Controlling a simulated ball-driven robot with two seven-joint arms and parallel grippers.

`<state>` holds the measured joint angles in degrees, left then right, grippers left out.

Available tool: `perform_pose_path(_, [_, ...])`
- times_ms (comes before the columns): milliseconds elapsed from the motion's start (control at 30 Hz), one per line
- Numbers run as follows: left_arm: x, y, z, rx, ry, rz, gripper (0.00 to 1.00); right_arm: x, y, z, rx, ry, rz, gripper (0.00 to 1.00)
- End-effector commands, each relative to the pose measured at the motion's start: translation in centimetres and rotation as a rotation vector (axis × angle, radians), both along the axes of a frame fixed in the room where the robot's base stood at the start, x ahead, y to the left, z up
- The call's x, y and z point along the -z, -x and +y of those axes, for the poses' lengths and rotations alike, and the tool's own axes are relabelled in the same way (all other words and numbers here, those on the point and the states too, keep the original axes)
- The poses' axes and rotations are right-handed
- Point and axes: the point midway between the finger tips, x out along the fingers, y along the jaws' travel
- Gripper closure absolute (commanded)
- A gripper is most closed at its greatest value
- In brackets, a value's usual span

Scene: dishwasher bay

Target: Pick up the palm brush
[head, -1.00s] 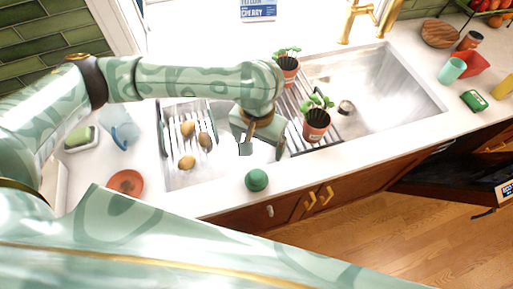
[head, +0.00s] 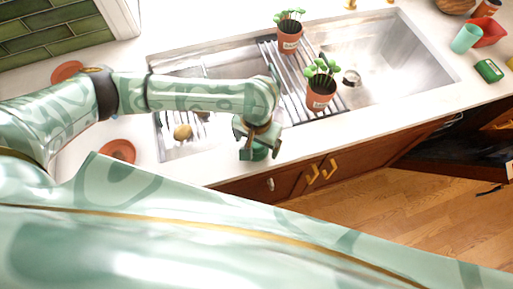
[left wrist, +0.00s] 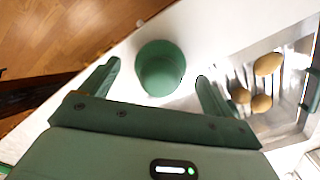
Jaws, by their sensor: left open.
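The palm brush (left wrist: 160,66), a round dark green knob, sits on the white counter close to its front edge. In the left wrist view it shows ahead of and between the two spread fingers of my left gripper (left wrist: 158,73). The fingers are open with nothing held, and a gap shows on each side of the brush. In the head view my left gripper (head: 257,150) is over the brush's spot and largely hides it. I cannot tell the height left between fingertips and brush. My right gripper is not in view.
The sink (head: 408,62) lies behind the gripper, with a slatted rack and two potted plants (head: 321,92) (head: 290,38). Potatoes (left wrist: 267,65) lie to one side. A terracotta dish (head: 117,151) is at left. The counter's front edge drops to cabinets (head: 300,183).

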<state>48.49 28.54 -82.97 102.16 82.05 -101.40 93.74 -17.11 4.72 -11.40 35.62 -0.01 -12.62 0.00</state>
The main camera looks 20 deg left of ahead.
Motion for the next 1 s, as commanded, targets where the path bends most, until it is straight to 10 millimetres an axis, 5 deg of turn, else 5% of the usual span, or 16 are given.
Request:
perform_pose_path(67, [1.5,-0.1,0.1,0.0,-0.002,0.0,0.12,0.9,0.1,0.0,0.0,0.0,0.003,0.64])
perform_pose_path(300, [1.4,-0.1,0.1,0.0,-0.001,-0.003,0.15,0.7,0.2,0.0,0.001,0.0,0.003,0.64])
perform_pose_path(467, [1.4,-0.1,0.1,0.0,-0.002,-0.002,0.59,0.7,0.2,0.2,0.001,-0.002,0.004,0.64])
perform_pose_path(500, [1.4,-0.1,0.1,0.0,-0.002,-0.002,0.62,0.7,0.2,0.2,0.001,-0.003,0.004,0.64])
perform_pose_path(833, [1.1,-0.1,0.1,0.0,-0.001,-0.003,0.62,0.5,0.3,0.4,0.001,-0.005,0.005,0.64])
perform_pose_path(1000, [-0.8,-0.2,0.0,-0.001,0.0,-0.004,0.62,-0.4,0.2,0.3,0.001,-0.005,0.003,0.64])
